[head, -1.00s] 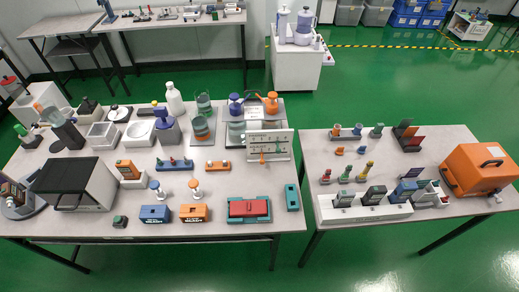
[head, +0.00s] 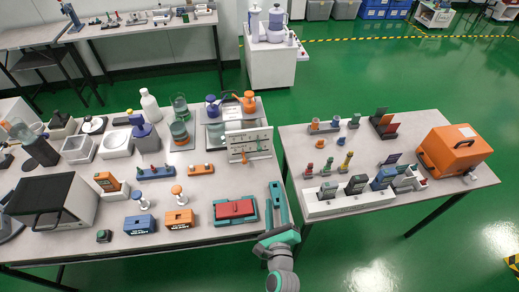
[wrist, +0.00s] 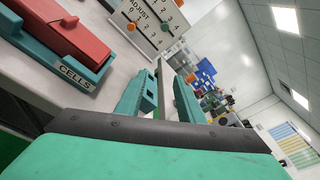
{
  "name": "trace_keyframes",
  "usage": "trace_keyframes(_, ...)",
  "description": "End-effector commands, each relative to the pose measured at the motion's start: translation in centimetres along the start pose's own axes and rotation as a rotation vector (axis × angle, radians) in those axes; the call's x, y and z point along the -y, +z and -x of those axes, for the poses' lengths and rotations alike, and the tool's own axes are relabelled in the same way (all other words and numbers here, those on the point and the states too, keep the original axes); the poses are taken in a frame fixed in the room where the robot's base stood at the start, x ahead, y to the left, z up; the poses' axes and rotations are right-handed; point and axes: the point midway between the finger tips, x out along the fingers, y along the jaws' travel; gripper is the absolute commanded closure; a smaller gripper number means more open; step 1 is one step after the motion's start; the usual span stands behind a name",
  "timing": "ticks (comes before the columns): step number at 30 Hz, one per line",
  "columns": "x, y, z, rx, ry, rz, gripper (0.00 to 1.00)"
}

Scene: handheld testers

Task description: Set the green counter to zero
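A small dark box with green on it (head: 104,236) lies near the left table's front edge, far left of my gripper. It may be the green counter; its digits are too small to read.
A red-topped teal box (head: 236,210), labelled CELLS in the wrist view, lies left of my gripper. Blue (head: 140,224) and orange (head: 179,219) boxes lie further left. A second table (head: 440,197) stands right, across a gap, with a white rack (head: 345,205) of handheld devices.

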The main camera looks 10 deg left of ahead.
Motion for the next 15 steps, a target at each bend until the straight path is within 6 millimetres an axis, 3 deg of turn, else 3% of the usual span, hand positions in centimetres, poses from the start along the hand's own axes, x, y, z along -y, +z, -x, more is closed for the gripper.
trace_keyframes(1,0.2,1.0,-1.8,0.027,0.007,-0.100,0.65)
trace_keyframes(6,0.6,4.0,-6.5,0.092,0.051,-0.445,0.65)
trace_keyframes(10,0.7,5.6,-8.6,0.121,0.082,-0.613,0.65)
trace_keyframes(15,0.8,6.4,-9.9,0.133,0.101,-0.695,0.65)
